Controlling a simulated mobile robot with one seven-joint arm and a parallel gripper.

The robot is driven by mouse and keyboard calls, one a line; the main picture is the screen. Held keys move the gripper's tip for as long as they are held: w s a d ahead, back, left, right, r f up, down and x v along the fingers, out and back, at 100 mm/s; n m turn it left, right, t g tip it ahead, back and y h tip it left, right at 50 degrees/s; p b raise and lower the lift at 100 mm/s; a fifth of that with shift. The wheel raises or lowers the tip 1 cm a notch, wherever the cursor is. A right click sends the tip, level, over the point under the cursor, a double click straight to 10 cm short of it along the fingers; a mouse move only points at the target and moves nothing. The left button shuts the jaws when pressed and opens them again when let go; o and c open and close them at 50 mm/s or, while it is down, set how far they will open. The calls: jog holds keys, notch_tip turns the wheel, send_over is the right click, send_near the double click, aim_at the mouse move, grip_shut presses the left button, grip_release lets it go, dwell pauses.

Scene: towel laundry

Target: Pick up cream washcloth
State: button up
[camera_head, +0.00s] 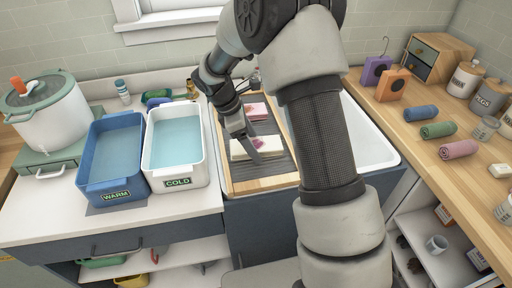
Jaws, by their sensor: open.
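The cream washcloth (272,146), with a reddish stain, lies flat on a dark ribbed board with a wooden frame (262,182) at the sink. My gripper (248,146) is open and reaches down over the washcloth from the upper left. Its fingers cover part of the cloth. I cannot tell whether they touch it. A pink cloth (257,110) lies just behind on the same board.
A blue WARM tub (112,196) and a white COLD tub (178,183) hold water left of the board. A lidded pot (47,125) stands far left. Rolled towels (438,130) and jars line the right wooden counter. My arm hides part of the white sink (372,150).

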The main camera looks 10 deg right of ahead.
jog(key=shift+c, duration=0.3)
jog(key=c, duration=1.1)
jog(key=shift+r, duration=0.15)
